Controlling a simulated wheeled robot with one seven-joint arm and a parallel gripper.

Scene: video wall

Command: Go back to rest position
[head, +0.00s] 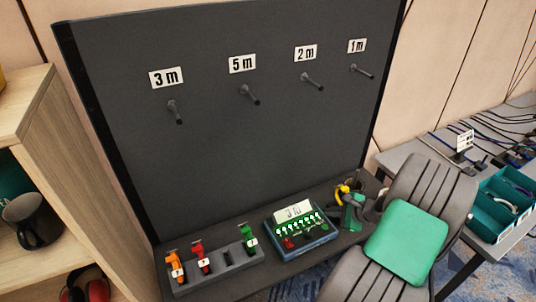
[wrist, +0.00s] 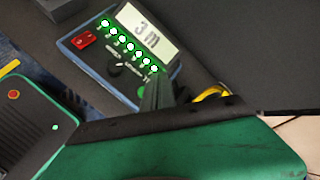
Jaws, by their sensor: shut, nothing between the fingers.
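My gripper (wrist: 157,92) shows in the wrist view as dark fingers held together, with nothing between them. It is beside the tester (wrist: 112,62), whose display reads "3 m". In the head view the tester (head: 302,230) lies on the dark shelf below the board, with its row of green lights. I cannot make out my gripper clearly in the head view. The dark board (head: 215,130) has pegs under the labels 3 m, 5 m, 2 m and 1 m, and no cable hangs on them.
A grey holder (head: 232,269) with orange, red and green tools stands left of the tester. A green item with yellow and black parts (head: 352,214) is to its right. A wooden shelf (head: 62,130) stands at left. A table with teal bins (head: 490,222) is at right.

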